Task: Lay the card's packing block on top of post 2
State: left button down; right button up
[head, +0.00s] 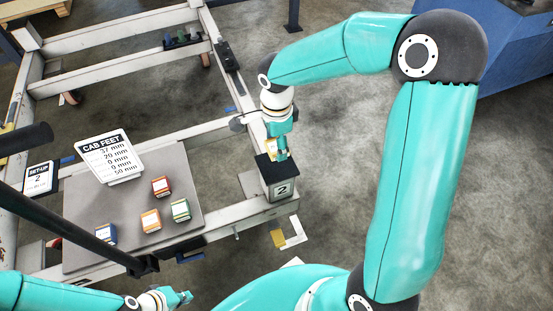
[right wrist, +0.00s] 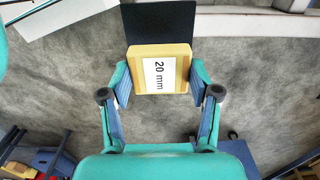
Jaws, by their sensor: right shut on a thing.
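My right gripper (head: 281,150) is shut on a yellow block labelled 20 mm (right wrist: 160,72). The fingers press on its two sides in the right wrist view (right wrist: 160,85). The block is over the black top (right wrist: 160,22) of post 2 (head: 281,190), a grey box with a 2 on its face at the trolley's corner. I cannot tell whether the block touches the top. The CAB FEET card (head: 108,156) lists several mm values, among them 20 mm. A SET-UP 2 card (head: 39,178) is left of it. My left gripper (head: 178,298) is low in the head view, its jaws unclear.
A grey tray (head: 85,205) on the trolley frame holds a red block (head: 161,186), an orange block (head: 151,220), a green block (head: 180,209) and a blue block (head: 106,234). A dark bar (head: 75,235) crosses the front left.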

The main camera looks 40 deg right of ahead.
aim_at(276, 164)
jog(key=shift+f+b, duration=0.6)
jog(key=shift+f, duration=2.75)
jog(key=shift+f, duration=0.1)
jog(key=o, duration=1.2)
jog(key=shift+c, duration=0.2)
